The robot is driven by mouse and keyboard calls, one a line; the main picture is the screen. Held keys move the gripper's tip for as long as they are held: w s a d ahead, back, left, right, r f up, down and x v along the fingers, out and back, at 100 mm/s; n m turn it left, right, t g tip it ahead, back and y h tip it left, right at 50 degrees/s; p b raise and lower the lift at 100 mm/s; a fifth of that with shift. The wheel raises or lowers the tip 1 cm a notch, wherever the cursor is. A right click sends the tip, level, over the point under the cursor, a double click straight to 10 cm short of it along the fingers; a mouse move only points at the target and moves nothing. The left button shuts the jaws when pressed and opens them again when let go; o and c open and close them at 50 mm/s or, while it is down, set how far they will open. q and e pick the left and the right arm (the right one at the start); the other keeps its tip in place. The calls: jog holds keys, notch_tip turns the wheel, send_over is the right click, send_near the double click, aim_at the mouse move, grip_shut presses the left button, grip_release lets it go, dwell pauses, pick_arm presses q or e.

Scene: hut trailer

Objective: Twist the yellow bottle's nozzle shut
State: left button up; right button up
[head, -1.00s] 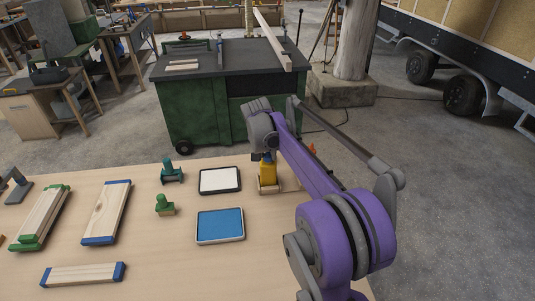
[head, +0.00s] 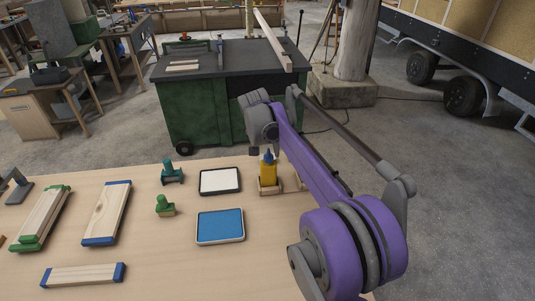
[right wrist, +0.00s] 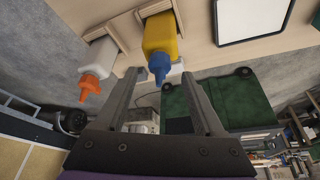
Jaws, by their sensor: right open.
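The yellow bottle (head: 268,174) has a blue nozzle (head: 268,155) and stands upright in a wooden holder (head: 267,190) near the table's far edge. In the right wrist view the yellow bottle (right wrist: 160,35) and its blue nozzle (right wrist: 159,68) appear upside down. My right gripper (right wrist: 160,76) is open, its two fingers on either side of the nozzle in that view, with gaps and no visible contact. In the head view the right gripper (head: 254,150) is by the nozzle, partly hidden by its own wrist. My left gripper is not in view.
A white bottle with an orange nozzle (right wrist: 90,84) stands in a holder beside the yellow one. A white pad (head: 220,181), a blue pad (head: 220,226), two stamps (head: 172,172) and wooden pieces (head: 107,212) lie to the left. Table is clear between them.

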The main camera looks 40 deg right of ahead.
jog(key=v, duration=0.7)
jog(key=shift+r, duration=0.1)
jog(key=s+a+f+n+t+y, duration=0.1)
jog(key=s+a+f+n, duration=0.2)
jog(key=s+a+f, duration=0.2)
jog(key=s+a+f+n+t+y, duration=0.1)
jog(key=s+a+f+n, duration=0.3)
jog(key=s+a, duration=0.6)
jog(key=s+a+f+n+t+y, duration=0.1)
jog(key=s+a+f+n, duration=0.3)
jog(key=s+a+f, duration=0.3)
jog(key=shift+s+a+f+y, duration=0.15)
jog(key=shift+s+f+y, duration=0.05)
jog(key=shift+s, duration=0.25)
jog(key=shift+s+a+f+y, duration=0.15)
jog(key=shift+s+y, duration=0.05)
jog(key=shift+s, duration=0.25)
